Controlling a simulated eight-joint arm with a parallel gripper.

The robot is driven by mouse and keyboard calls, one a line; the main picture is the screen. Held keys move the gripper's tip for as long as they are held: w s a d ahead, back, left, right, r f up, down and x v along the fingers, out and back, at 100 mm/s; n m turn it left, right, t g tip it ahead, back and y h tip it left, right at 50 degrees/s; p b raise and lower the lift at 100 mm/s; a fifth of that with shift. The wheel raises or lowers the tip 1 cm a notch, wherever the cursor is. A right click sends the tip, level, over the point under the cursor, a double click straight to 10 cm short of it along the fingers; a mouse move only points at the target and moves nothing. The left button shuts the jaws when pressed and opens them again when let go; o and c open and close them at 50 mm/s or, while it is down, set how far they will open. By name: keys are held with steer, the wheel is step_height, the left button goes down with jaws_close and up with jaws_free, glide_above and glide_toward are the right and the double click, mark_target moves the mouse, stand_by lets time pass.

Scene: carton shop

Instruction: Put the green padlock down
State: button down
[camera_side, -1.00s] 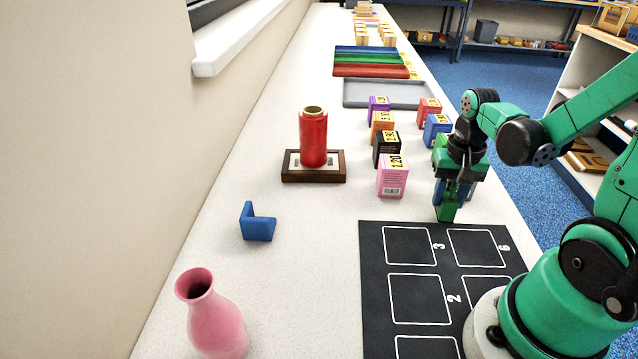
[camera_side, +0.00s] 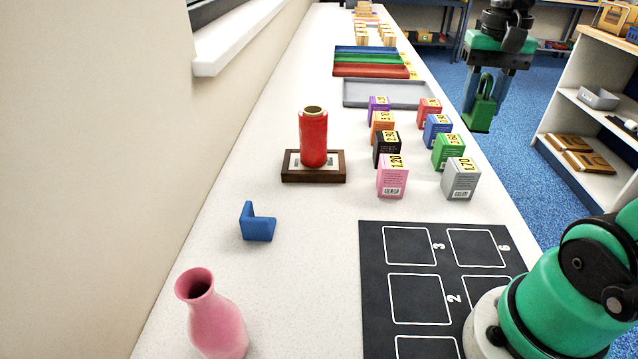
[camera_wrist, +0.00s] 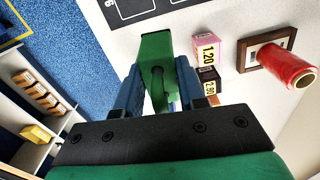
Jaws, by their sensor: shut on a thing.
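The green padlock (camera_side: 482,104) hangs in my gripper (camera_side: 487,82), high up near the right edge of the table in the side view. In the wrist view the padlock (camera_wrist: 156,50) sits between the two blue fingers of my gripper (camera_wrist: 158,85), which are shut on it. The padlock is upright, body down and shackle up, and touches nothing below. The dark mat (camera_side: 370,300) with numbered white squares lies at the near end of the table; its visible squares are empty.
Several small priced cartons, including a grey one (camera_side: 461,179) and a pink one (camera_side: 392,176), stand mid-table. A red spool (camera_side: 313,138) stands on a wooden base. A blue bracket (camera_side: 257,224) and pink vase (camera_side: 214,318) are at the left. A grey tray (camera_side: 387,94) lies farther back.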

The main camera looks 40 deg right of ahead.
steer(key=shift+w+a+r, duration=0.2)
steer(key=shift+a+r, duration=0.05)
steer(key=shift+a, duration=0.05)
steer(key=w+a+n, duration=0.3)
steer(key=a+n, duration=0.7)
steer(key=a, duration=0.5)
steer(key=s+a+n, duration=0.6)
steer(key=a+n, duration=0.3)
steer(key=a, duration=0.4)
steer(key=shift+t+y, duration=0.3)
steer(key=shift+t, duration=0.1)
steer(key=f, duration=1.9)
steer(key=shift+s+d+f, duration=0.15)
steer(key=shift+s+f, duration=0.1)
steer(key=shift+f, duration=0.15)
steer(key=c, duration=0.5)
jaws_free()
steer(key=shift+f, duration=0.1)
